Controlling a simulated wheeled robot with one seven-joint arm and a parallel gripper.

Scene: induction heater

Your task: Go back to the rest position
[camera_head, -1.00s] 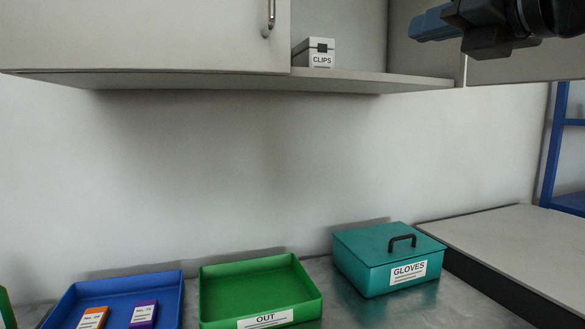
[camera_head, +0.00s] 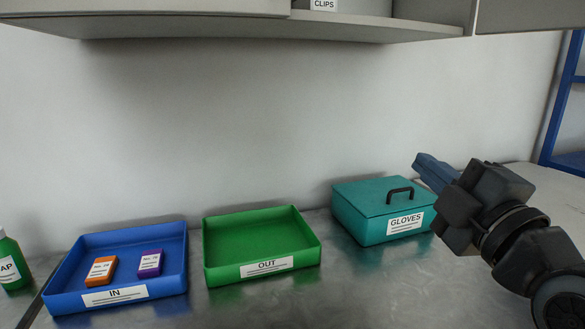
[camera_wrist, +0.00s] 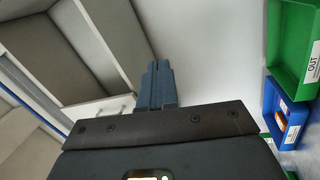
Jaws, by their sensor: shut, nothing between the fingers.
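My gripper (camera_head: 424,163) is at the right in the head view, in front of and beside the teal GLOVES box. Its blue fingers are together and empty, pointing up and to the left. In the wrist view the shut fingers (camera_wrist: 157,70) show at the middle, with the wall behind them. Nothing is held. My arm runs from the gripper down to the lower right corner of the head view.
A closed teal GLOVES box (camera_head: 357,218) stands left of my gripper. An empty green OUT tray (camera_head: 303,258) and a blue IN tray (camera_head: 165,282) holding an orange box (camera_head: 100,270) and a purple box (camera_head: 150,263) stand further left. Cabinets (camera_head: 240,26) hang above.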

